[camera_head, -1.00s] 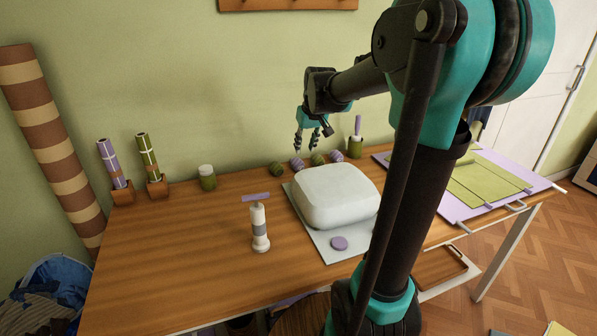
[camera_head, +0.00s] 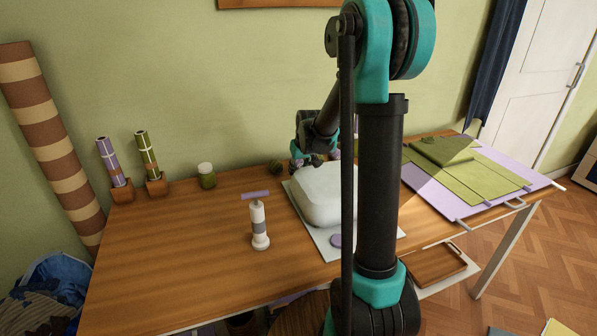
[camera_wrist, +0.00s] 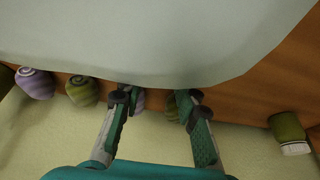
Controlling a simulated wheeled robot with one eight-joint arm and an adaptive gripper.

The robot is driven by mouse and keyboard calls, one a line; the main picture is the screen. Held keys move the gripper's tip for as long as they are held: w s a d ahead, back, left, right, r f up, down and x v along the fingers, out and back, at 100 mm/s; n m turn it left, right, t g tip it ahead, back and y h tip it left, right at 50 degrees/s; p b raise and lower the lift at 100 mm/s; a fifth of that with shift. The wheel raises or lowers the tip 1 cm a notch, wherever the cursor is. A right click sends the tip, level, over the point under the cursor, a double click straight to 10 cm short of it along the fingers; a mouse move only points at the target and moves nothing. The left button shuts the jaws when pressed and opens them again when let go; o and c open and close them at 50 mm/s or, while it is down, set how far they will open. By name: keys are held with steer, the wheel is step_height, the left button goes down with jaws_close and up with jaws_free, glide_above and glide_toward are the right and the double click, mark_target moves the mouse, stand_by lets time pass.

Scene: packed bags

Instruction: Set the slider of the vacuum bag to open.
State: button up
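The vacuum bag (camera_head: 322,198) is a plump white pillow with a flat pale margin, lying on the table. A purple disc (camera_head: 336,240) sits on its near margin. In the wrist view the pale bag (camera_wrist: 160,35) fills the top. My gripper (camera_head: 306,165) is at the far edge of the bag, beyond the plump part. In the wrist view my gripper (camera_wrist: 154,102) has its two fingers apart, with the tips by the bag's edge. No slider can be made out; the edge between the fingertips is partly hidden. I cannot tell if the fingers touch the bag.
Purple and green rolls (camera_wrist: 82,90) lie behind the bag near the wall. A green jar (camera_head: 207,176) stands at back left. Flat green and purple bags (camera_head: 470,185) lie right.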

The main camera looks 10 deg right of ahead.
steer(key=shift+f, duration=0.15)
jaws_close()
stand_by(0.4)
